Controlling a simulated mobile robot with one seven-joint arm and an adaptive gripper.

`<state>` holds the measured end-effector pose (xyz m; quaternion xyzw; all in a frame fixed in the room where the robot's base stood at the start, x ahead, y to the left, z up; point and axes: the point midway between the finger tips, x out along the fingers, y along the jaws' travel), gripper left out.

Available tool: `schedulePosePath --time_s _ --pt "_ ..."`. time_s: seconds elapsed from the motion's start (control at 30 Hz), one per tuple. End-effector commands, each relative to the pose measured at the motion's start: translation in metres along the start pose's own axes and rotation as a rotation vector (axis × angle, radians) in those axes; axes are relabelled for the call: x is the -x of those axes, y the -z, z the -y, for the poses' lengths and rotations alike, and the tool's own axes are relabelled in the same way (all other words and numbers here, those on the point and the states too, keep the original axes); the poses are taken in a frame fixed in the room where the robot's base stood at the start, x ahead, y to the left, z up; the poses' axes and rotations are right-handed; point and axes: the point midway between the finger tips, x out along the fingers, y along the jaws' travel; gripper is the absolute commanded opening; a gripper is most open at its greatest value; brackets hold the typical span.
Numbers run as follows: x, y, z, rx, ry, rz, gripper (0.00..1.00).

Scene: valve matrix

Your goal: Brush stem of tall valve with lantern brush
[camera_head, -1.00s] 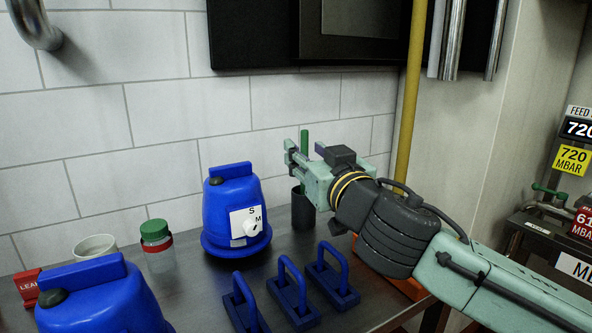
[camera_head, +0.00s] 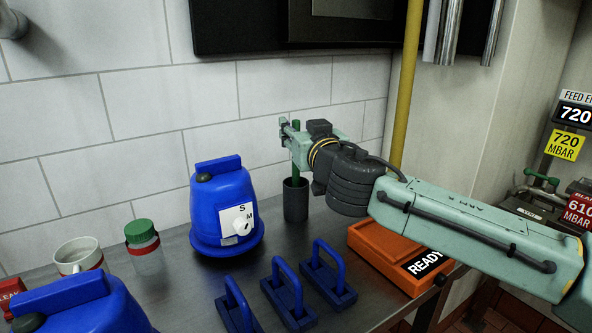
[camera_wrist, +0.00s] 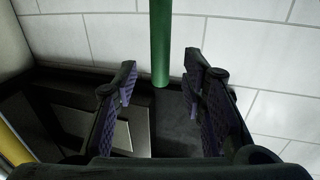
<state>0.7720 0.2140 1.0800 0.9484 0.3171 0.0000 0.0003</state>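A green rod (camera_head: 297,168) stands tilted in a dark cylindrical cup (camera_head: 295,200) on the bench by the wall; its lower end is hidden in the cup. It looks like the brush's handle, but no bristles show. My gripper (camera_head: 288,132) is at the rod's upper end. In the wrist view my gripper (camera_wrist: 160,85) is open, and the green rod (camera_wrist: 161,40) appears between its two fingers, with gaps on both sides. I cannot make out a tall valve for certain; a green lever (camera_head: 541,178) shows on the dark equipment at the right.
A blue domed container (camera_head: 222,215) with a dial stands left of the cup. Several blue handled blocks (camera_head: 287,295) lie in front. An orange box (camera_head: 385,262) marked READY is under my arm. A yellow pipe (camera_head: 405,90) rises behind the arm. A green-lidded jar (camera_head: 143,245) stands at left.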

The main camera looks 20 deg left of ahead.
Motion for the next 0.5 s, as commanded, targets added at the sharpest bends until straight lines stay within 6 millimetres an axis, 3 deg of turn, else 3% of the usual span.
schedulePosePath --time_s 0.2,0.4,0.5 --pt "-0.022 0.001 0.0 0.001 0.001 0.0 0.38" --pt "-0.023 0.0 0.0 -0.001 0.0 0.0 0.38" --pt "-0.023 0.0 0.0 -0.001 0.0 0.0 0.33"
